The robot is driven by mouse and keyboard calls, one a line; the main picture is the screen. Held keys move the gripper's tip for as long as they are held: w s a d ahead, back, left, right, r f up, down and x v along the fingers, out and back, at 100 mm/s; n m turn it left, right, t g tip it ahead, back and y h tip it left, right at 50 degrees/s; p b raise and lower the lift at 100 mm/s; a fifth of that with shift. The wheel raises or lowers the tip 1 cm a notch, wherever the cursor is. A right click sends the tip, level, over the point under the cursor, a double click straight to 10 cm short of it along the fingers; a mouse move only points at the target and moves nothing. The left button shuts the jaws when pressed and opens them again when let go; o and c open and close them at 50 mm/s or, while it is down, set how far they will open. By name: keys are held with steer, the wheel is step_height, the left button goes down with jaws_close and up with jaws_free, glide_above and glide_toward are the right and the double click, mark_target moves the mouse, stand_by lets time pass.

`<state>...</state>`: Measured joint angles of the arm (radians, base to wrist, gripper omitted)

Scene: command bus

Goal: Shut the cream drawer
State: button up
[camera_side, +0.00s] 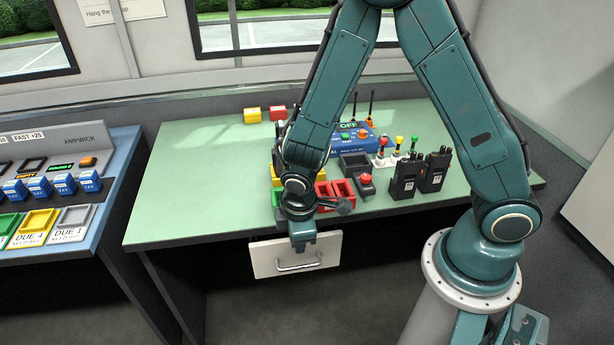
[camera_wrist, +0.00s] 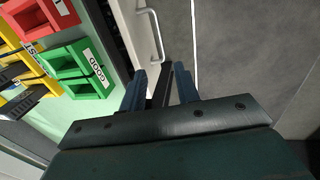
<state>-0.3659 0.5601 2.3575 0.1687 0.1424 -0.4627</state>
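The cream drawer (camera_side: 290,255) sits under the front edge of the green table, with a pale bar handle (camera_side: 300,266) on its front. In the wrist view its cream front (camera_wrist: 133,32) and the handle (camera_wrist: 158,35) show at the top. A dark gap separates this front from the table edge, so the drawer looks partly out. My gripper (camera_side: 303,243) points down at the drawer's upper edge in the side view; whether it touches is unclear. In the wrist view my gripper (camera_wrist: 160,72) has its two blue fingers apart, with a dark strip visible between them.
The green table (camera_side: 190,190) holds red and yellow bins, a green bin (camera_wrist: 90,68) labelled GOOD, two black radios (camera_side: 405,177) and a blue control box. A blue console (camera_side: 110,200) stands at the left. The floor before the drawer is clear.

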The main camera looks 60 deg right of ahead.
steer(key=shift+r, duration=0.35)
steer(key=shift+s, duration=0.1)
steer(key=c, duration=0.6)
steer(key=shift+a+f, duration=0.15)
jaws_close()
steer(key=a+f+n+t+h, duration=0.4)
steer(key=a+f+n, duration=0.3)
steer(key=n, duration=1)
steer(key=a, duration=0.3)
steer(key=shift+a+f+n+t+h, duration=0.2)
steer(key=shift+a+n+t+h, duration=0.2)
